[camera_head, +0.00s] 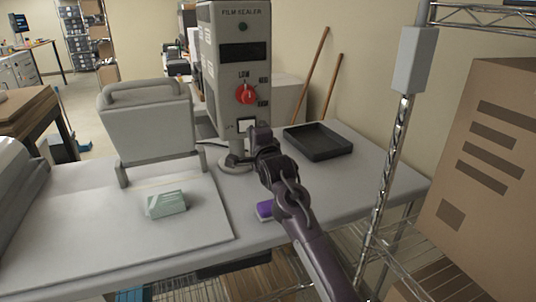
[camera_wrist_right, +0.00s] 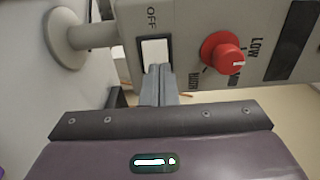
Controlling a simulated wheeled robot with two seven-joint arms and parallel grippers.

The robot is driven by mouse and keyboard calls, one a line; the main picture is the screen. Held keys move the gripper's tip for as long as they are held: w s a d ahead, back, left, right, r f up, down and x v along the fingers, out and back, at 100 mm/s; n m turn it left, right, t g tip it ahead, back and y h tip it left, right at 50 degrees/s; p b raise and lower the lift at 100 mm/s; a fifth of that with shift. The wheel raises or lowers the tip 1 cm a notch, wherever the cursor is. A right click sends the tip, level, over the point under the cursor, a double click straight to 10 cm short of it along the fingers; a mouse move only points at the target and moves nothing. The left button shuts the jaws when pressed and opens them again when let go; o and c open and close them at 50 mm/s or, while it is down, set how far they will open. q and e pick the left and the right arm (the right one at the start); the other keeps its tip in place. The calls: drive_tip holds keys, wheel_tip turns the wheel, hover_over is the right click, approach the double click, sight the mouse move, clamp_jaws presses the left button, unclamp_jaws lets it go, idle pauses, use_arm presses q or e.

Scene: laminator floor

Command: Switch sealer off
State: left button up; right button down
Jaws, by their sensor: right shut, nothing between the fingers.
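The grey film sealer (camera_head: 233,52) stands upright on the table, with a dark display and a red knob (camera_head: 246,94) on its front. Below the knob is a white rocker switch (camera_head: 247,123), partly hidden by my right gripper (camera_head: 256,130). In the right wrist view the switch (camera_wrist_right: 154,52) sits beside the word OFF, and the red knob (camera_wrist_right: 222,51) is to its right. My right gripper (camera_wrist_right: 159,70) is shut and empty, its fingertips at the switch's near edge; I cannot tell whether they touch it. My left gripper is not in view.
A black tray (camera_head: 318,141) lies right of the sealer. A pale green block (camera_head: 166,204) and a grey handled panel (camera_head: 148,120) are to its left. A purple object (camera_head: 265,209) is near the table's front edge. A wire rack post (camera_head: 388,170) and cardboard box (camera_head: 485,170) stand at right.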

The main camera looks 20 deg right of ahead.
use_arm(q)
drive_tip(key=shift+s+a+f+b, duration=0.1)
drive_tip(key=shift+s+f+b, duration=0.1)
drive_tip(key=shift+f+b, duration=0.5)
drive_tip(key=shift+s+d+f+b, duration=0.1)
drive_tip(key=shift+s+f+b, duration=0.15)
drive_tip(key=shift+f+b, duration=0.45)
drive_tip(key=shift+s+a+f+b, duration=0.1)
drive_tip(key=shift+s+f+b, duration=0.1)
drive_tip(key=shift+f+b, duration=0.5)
use_arm(e)
drive_tip(key=s, duration=0.9)
drive_tip(key=shift+s+d, duration=0.2)
drive_tip(key=shift+d, duration=0.05)
